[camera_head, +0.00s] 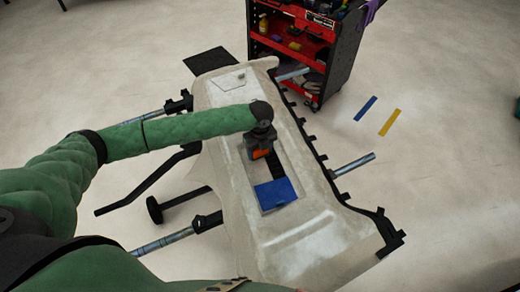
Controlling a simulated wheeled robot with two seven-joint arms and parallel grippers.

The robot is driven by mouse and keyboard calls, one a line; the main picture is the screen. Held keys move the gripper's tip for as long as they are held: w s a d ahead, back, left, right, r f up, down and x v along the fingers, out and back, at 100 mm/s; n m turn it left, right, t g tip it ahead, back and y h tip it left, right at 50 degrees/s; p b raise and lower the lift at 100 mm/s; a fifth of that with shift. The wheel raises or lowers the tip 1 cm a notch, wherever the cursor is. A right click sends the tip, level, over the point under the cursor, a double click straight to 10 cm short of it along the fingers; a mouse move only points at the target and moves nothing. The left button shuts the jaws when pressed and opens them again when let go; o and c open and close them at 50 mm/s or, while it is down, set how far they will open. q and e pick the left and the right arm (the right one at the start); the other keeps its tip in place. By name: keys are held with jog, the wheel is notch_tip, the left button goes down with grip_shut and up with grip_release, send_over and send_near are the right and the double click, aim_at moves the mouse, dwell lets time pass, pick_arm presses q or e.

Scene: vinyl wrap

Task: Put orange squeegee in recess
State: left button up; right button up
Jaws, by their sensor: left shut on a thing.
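The orange squeegee (260,153) is mostly hidden under my left gripper (261,143), which is shut on it. The gripper points down over the upper part of the recess (264,172) in the pale panel (225,130). I cannot tell whether the squeegee touches the recess floor. A blue piece (276,193) lies at the lower end of the recess, just below the squeegee. My right gripper is not in view.
The panel rests on a stand with metal bars (165,241). A red and black tool cart (300,45) stands behind it. A blue strip (366,108) and a yellow strip (389,122) lie on the floor at right.

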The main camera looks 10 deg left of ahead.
pick_arm(q)
jog(key=o, duration=0.9)
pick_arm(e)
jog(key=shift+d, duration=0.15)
pick_arm(q)
jog(key=shift+r, duration=0.6)
notch_tip(320, 180, up, 10)
jog(key=b, duration=0.3)
jog(key=shift+f, duration=0.15)
jog(key=shift+r, duration=0.7)
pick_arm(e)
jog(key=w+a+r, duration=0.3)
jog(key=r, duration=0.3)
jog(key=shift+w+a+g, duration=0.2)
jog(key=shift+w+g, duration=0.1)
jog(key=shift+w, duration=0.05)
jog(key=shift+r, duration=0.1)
